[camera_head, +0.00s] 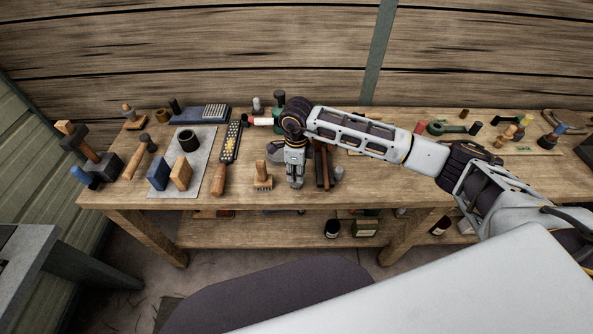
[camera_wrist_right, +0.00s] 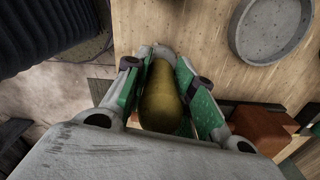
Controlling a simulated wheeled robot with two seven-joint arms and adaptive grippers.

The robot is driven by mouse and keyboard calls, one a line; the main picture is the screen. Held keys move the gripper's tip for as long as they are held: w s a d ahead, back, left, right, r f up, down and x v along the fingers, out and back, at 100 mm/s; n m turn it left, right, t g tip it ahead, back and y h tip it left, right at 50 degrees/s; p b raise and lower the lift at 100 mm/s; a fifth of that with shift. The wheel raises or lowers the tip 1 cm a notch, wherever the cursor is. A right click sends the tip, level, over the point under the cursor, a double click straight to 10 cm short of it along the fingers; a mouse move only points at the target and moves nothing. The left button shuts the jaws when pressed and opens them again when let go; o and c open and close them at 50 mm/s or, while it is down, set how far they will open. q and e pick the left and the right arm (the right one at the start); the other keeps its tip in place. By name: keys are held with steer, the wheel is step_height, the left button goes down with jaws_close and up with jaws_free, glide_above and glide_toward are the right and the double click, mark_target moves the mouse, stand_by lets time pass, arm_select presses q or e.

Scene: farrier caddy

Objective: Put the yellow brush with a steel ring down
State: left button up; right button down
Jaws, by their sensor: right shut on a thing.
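My right gripper (camera_head: 296,180) is over the front part of the wooden workbench (camera_head: 340,200). In the right wrist view the same gripper (camera_wrist_right: 158,62) is shut on a dull yellow, rounded handle (camera_wrist_right: 160,98), taken to be the yellow brush. The green-padded fingers lie on both sides of it. The steel ring and bristles are not visible there, and in the head view my gripper hides the brush. I cannot tell whether it touches the bench. My left gripper is not in view.
A round grey dish (camera_wrist_right: 272,28) lies beside the gripper. A small wooden brush (camera_head: 263,177) stands to its left, a dark-headed hammer (camera_head: 322,168) close on its right. A rasp (camera_head: 231,143) and a grey mat (camera_head: 211,158) with blocks lie further left.

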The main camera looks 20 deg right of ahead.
steer(key=shift+f, duration=0.1)
steer(key=c, duration=1.2)
jaws_free()
steer(key=shift+r, duration=0.35)
step_height(320, 180, up, 12)
steer(key=shift+f+b, duration=0.2)
steer(key=shift+b, duration=0.85)
steer(key=shift+f, duration=0.1)
